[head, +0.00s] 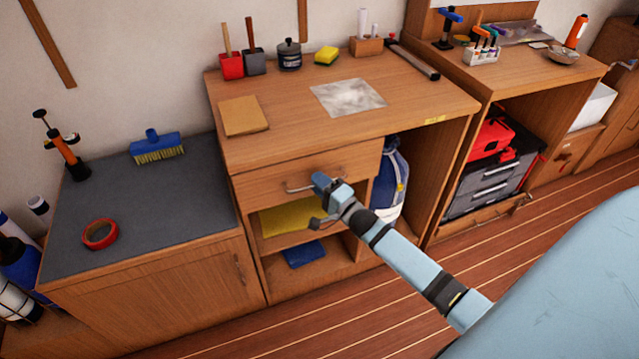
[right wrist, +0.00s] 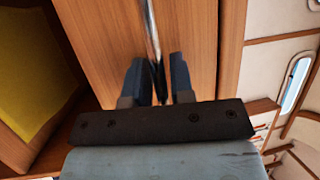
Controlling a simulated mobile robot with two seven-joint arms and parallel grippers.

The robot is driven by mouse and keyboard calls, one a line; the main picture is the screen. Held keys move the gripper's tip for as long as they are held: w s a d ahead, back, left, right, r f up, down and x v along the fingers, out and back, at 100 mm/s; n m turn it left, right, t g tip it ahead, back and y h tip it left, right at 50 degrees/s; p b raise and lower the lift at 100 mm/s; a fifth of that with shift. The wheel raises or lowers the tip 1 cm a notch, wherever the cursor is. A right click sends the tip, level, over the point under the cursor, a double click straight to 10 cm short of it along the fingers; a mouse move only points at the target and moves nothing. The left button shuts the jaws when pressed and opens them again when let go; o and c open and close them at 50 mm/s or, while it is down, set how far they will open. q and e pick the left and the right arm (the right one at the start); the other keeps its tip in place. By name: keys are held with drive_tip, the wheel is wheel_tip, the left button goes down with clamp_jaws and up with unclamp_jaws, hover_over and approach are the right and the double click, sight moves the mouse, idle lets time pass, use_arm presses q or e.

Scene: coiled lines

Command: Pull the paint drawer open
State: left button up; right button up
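The wooden drawer (head: 262,184) sits under the middle workbench top, and its front looks flush with the cabinet. Its metal bar handle (head: 298,189) shows left of my right gripper (head: 324,186), which covers the handle's right part. In the right wrist view the handle (right wrist: 152,30) runs down between the two blue fingertips of the gripper (right wrist: 157,78). My left gripper is not in view.
Open shelves below hold a yellow item (head: 292,219) and a blue item (head: 305,254). A blue bottle (head: 391,180) stands right of the drawer. The bench top (head: 290,130) carries cups, a sponge and sheets. The plank floor in front is clear.

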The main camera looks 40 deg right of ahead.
clamp_jaws()
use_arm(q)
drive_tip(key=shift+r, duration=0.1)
use_arm(e)
drive_tip(key=shift+s, duration=0.1)
drive_tip(key=shift+s+p, duration=0.2)
drive_tip(key=shift+p, duration=0.1)
use_arm(q)
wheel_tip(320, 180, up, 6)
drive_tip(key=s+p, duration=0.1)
drive_tip(key=p, duration=1)
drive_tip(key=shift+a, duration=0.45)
use_arm(e)
drive_tip(key=s+a, duration=0.3)
drive_tip(key=s, duration=1.1)
drive_tip(key=s+a, duration=0.4)
drive_tip(key=s, duration=1.1)
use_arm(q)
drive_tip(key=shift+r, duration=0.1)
use_arm(e)
unclamp_jaws()
